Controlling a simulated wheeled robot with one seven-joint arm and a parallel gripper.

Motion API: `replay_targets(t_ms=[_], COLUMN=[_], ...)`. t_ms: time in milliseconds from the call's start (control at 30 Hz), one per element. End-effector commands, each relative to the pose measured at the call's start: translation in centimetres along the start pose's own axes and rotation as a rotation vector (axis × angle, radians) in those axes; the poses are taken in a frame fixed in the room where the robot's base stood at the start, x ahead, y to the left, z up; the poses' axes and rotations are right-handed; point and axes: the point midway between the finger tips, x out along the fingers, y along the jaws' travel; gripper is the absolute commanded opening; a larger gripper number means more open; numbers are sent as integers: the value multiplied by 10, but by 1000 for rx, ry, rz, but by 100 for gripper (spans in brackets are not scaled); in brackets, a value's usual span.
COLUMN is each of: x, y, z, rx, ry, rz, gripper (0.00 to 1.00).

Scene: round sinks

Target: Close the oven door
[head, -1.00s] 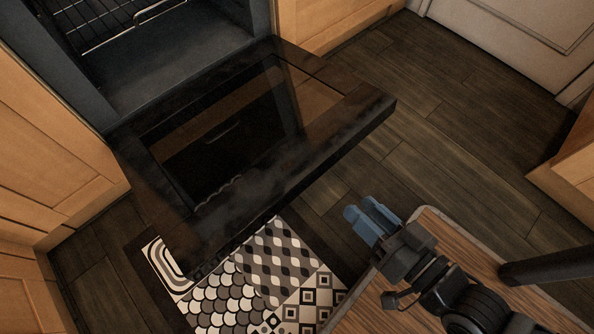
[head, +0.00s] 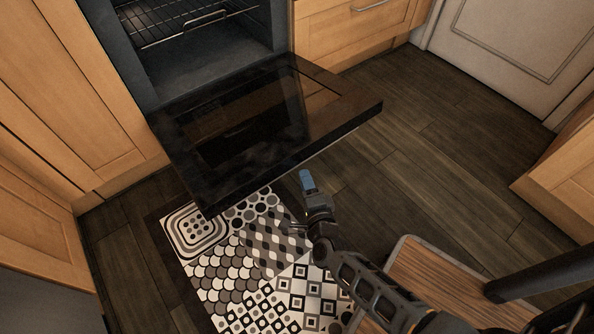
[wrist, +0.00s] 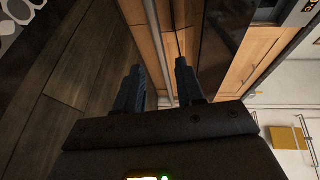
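The oven door (head: 235,120) is a black, glossy panel with a dark window, folded down and open in front of the oven (head: 205,55). My gripper (head: 306,181) is just off the door's front edge, apart from it in the head view. The head view does not show how their heights compare. In the wrist view my gripper (wrist: 159,80) has its two fingers spread with nothing between them. A dark glossy panel, likely the door (wrist: 221,35), shows beyond the right finger. A pale bar (wrist: 157,40) runs beyond the gap; I cannot tell if it is the door's handle.
Wooden cabinets (head: 70,85) flank the oven on the left, and a drawer front (head: 350,30) is on the right. A patterned mat (head: 255,265) lies below the door's front edge. Dark wood floor (head: 430,130) is clear to the right.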

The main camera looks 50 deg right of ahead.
Motion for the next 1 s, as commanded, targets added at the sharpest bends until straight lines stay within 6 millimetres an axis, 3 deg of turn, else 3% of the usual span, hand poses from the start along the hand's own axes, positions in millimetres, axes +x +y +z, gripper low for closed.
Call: replay_targets(t_ms=[300,500,867,1000], x=[48,67,71,71], y=[1,1,0,0], z=[0,0,0,0], rx=[-1,-3,-4,-4], ry=[0,-1,-2,-2], rz=[-2,-1,-1,-1], gripper=[38,38,37,24])
